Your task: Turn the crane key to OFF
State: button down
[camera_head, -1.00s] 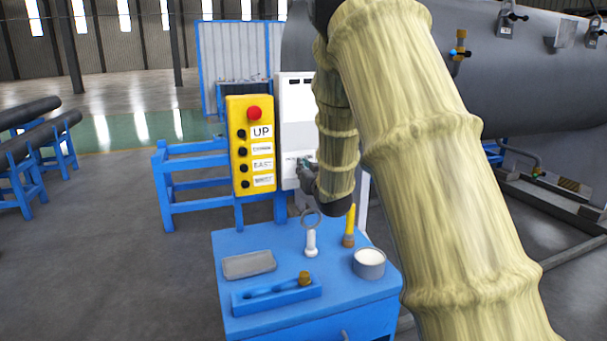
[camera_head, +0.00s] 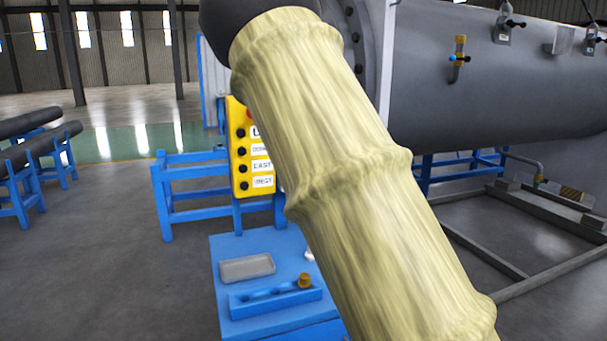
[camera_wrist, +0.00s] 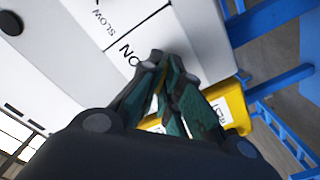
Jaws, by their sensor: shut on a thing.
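In the wrist view, my gripper (camera_wrist: 165,72) is at the face of a white panel (camera_wrist: 185,35) with printed words, among them "SLOW" and "ON". Its two fingers are nearly together, shut on the crane key, which is mostly hidden between the fingertips. I cannot tell the key's angle, and no "OFF" label can be read. In the head view, my arm covers the white panel, the key and the gripper.
A yellow pendant box (camera_head: 240,165) with buttons stands beside the panel; it also shows in the wrist view (camera_wrist: 238,108). A blue bench (camera_head: 225,250) in front holds a grey tray (camera_head: 247,267) and a blue holder (camera_head: 275,299). A large grey shell (camera_head: 490,80) is at the right.

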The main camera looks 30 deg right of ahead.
jog(key=shift+f+n, duration=0.1)
jog(key=shift+n, duration=0.3)
jog(key=c, duration=1.6)
grip_release()
jog(key=shift+c, duration=0.2)
jog(key=shift+s, duration=0.1)
jog(key=v, duration=1.2)
